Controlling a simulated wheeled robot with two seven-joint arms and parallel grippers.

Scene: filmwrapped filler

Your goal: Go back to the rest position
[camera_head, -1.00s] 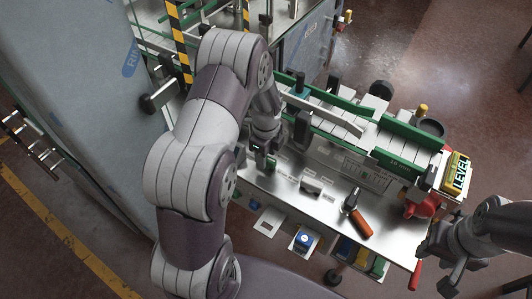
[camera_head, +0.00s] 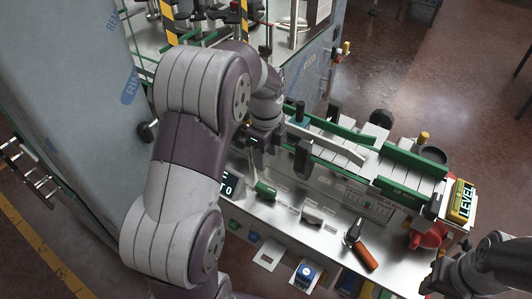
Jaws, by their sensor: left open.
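My left arm comes up from the bottom left and bends over the machine. Its gripper (camera_head: 276,158) is open above the left part of the metal worktop (camera_head: 290,222), near a green-handled item (camera_head: 265,190). I see nothing held in it, though the arm hides part of the area behind. My right gripper (camera_head: 436,282) is at the lower right corner, beside the worktop's front right end. It is partly cut off by the frame, and its jaw opening is unclear.
A green-railed conveyor (camera_head: 390,168) runs along the worktop's back. An orange-handled tool (camera_head: 364,255) lies on the worktop, and a yellow LEVEL block (camera_head: 463,200) sits at its right end. Open floor (camera_head: 440,90) lies behind at right.

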